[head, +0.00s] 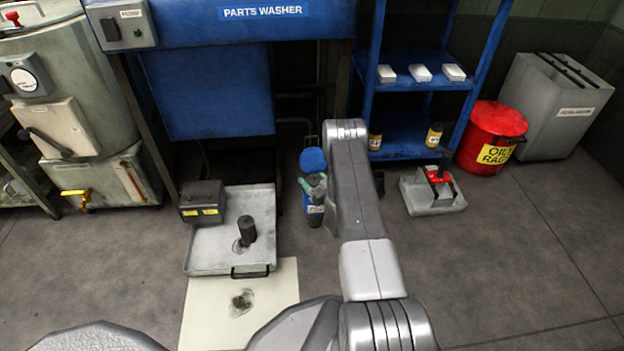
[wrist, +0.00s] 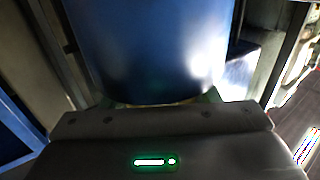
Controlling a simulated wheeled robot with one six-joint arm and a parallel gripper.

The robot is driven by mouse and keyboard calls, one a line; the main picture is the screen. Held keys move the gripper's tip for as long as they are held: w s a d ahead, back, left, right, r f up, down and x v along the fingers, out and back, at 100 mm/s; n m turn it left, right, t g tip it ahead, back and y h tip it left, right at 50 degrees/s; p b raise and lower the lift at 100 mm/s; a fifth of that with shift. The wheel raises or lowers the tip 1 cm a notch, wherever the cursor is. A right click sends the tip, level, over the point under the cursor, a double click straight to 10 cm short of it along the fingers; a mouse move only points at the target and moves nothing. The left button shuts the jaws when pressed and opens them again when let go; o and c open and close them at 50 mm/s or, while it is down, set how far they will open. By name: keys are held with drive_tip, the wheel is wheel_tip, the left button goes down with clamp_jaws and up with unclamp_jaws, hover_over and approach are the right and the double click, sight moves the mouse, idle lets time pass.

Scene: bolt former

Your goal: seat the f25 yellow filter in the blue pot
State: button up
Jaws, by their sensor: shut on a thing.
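My gripper (head: 316,183) is low in the middle of the head view, beside my arm, with its pale green fingers on a blue cylinder (head: 313,160). The cylinder's smooth blue side fills the upper middle of the wrist view (wrist: 150,45), close against the jaws. A white label shows on blue just below the fingers. I cannot tell whether this is the blue pot. Two dark cans with yellow labels, a left one (head: 375,138) and a right one (head: 434,135), stand on the lower shelf of the blue rack. Their lettering is too small to read as f25.
A grey block with a red part (head: 437,175) sits on the floor at right, near a red oily-rag bin (head: 490,138). A metal tray (head: 206,248) with a dark cylinder (head: 247,230) lies left, by a stained pale mat (head: 203,310). The floor at lower right is clear.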

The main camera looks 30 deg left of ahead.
drive_tip(key=shift+s+f, duration=0.15)
drive_tip(key=shift+f, duration=0.25)
drive_tip(key=o, duration=1.1)
drive_tip(key=shift+d, duration=0.1)
